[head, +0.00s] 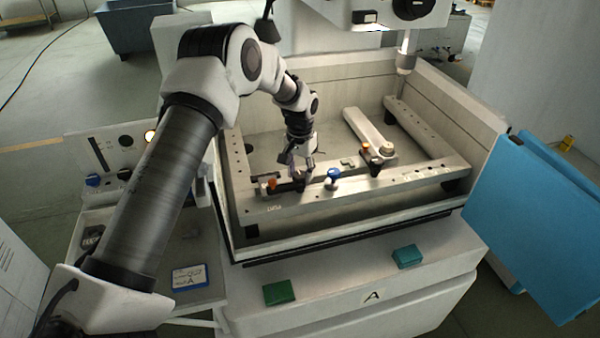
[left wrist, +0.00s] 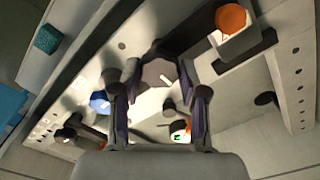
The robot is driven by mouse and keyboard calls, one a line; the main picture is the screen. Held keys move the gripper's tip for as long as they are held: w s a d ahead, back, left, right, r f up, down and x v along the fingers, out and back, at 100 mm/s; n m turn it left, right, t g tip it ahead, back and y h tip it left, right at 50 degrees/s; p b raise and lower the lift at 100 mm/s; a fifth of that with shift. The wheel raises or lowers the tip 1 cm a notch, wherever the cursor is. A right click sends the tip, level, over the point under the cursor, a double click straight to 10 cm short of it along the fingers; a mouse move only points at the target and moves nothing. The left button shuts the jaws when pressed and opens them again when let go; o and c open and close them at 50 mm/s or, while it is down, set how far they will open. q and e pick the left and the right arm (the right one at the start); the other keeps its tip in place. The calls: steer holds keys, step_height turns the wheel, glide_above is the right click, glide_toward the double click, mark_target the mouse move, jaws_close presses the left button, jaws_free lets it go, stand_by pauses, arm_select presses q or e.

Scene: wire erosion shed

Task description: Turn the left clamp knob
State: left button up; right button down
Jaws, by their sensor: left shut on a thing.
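The left clamp knob (left wrist: 158,73) is dark grey and many-sided, with a short white mark on its face. It sits on the front rail of the machine frame (head: 265,210). My left gripper (head: 303,172) comes down over this knob from above. In the left wrist view, the fingers of my left gripper (left wrist: 155,84) stand on both sides of the knob and are shut on it. In the head view the fingers partly hide the knob. My right gripper is not in view.
A blue knob (head: 333,173) stands just right of the gripper, and an orange-topped piece (head: 272,184) just left. Another dark clamp knob (head: 375,164) is farther right. Green boxes (head: 279,292) (head: 408,256) lie on the front ledge. Tank walls (head: 455,100) surround the frame.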

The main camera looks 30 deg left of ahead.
mark_target(300, 173)
arm_select(q)
steer(key=shift+f+m+b, duration=0.1)
steer(key=shift+m+b, duration=0.2)
steer(key=shift+m, duration=1.9)
steer(key=o, duration=1.1)
steer(key=shift+o, duration=0.2)
step_height(300, 173, up, 12)
steer(key=shift+w, duration=0.1)
